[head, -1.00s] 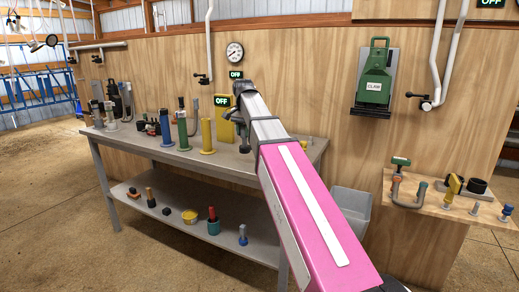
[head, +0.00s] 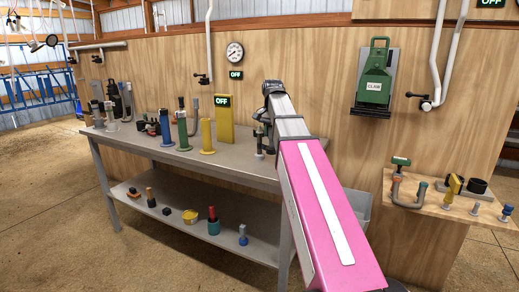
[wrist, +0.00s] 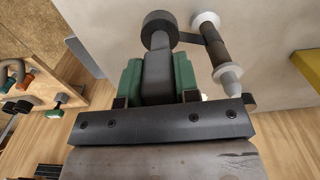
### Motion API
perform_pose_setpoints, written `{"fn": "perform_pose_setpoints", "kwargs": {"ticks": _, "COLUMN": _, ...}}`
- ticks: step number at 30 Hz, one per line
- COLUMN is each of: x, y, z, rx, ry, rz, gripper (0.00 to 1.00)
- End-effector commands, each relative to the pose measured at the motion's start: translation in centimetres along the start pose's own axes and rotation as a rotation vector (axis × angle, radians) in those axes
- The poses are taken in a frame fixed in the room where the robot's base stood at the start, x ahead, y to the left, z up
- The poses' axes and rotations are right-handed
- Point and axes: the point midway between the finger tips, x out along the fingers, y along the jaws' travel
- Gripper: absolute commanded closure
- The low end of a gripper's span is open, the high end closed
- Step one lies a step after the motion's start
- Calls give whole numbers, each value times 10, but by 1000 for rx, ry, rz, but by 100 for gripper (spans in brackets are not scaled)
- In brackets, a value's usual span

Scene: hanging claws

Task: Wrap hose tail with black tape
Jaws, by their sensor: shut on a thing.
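In the wrist view, my gripper (wrist: 158,80) has green-sided fingers closed on a dark grey handle-like piece (wrist: 158,72). At its far end is a round black roll (wrist: 159,28), which looks like the tape. A short dark strip (wrist: 189,38) spans from the roll to a dark upright tube (wrist: 214,48) with pale ends, which looks like the hose tail. The tube stands beside the held roll. I cannot tell how far the strip goes around it. In the head view, my gripper (head: 264,132) is mostly hidden by my arm, above the right end of the bench.
The grey bench (head: 240,164) holds a yellow cylinder (head: 207,136), a green one (head: 183,131) and a yellow board (head: 224,119) marked OFF. A wooden stand (head: 430,207) at right carries hose parts and a black ring (head: 476,186). A green claw holder (head: 375,75) hangs on the wall.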

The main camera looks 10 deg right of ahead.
Motion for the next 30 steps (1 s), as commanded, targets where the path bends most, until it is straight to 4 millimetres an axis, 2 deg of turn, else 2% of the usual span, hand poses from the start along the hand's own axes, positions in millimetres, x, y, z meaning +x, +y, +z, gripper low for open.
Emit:
{"fn": "perform_pose_setpoints", "kwargs": {"ticks": 6, "x": 0, "y": 4, "z": -9, "rx": -1, "ry": 0, "rz": 0, "gripper": 100}}
{"fn": "perform_pose_setpoints", "kwargs": {"ticks": 23, "x": 0, "y": 4, "z": -9, "rx": 0, "ry": 0, "rz": 0, "gripper": 100}}
{"fn": "perform_pose_setpoints", "kwargs": {"ticks": 30, "x": -2, "y": 2, "z": -28, "rx": 1, "ry": 0, "rz": 0, "gripper": 100}}
